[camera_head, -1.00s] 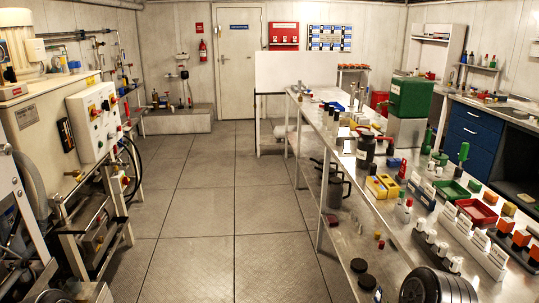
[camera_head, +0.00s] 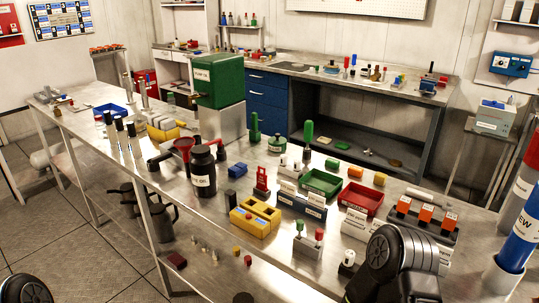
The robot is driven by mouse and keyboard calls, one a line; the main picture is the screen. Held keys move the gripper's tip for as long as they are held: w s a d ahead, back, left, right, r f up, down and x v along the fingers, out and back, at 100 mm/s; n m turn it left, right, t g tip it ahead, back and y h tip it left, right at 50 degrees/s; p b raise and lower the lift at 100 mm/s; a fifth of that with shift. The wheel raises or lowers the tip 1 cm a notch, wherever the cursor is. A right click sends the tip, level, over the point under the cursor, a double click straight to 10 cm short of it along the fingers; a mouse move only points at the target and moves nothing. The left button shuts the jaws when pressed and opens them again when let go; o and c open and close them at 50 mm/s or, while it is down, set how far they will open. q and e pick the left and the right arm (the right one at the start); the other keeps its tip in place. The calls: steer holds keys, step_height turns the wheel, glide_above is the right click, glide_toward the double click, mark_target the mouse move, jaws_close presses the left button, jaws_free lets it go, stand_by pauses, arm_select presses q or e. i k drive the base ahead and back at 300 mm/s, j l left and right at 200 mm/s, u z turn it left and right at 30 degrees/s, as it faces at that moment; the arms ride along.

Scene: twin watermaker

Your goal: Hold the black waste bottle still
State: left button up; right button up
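The black waste bottle (camera_head: 203,172) stands upright on the steel bench, left of the middle of the head view. It has a dark cap and a white label on its front, only partly readable. Nothing of mine touches it. Neither of my grippers shows; only dark rounded parts, apparently my own arms, show at the bottom left corner and the lower right.
A red funnel (camera_head: 184,147) stands close to the bottle's left, and a blue block (camera_head: 237,170) lies to its right. A yellow holder (camera_head: 255,217) is in front on the right. A green tank (camera_head: 218,80) stands behind. Dark jugs (camera_head: 162,217) are on the lower shelf.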

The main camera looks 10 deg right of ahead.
mark_target(203, 170)
steer(key=i+j+z, duration=0.4)
steer(key=j, duration=0.2)
steer(key=i+j+z, duration=0.2)
steer(key=j+z, duration=0.25)
steer(key=j, duration=0.15)
steer(key=i+j+z, duration=0.2)
steer(key=j, duration=0.2)
steer(key=k, duration=0.1)
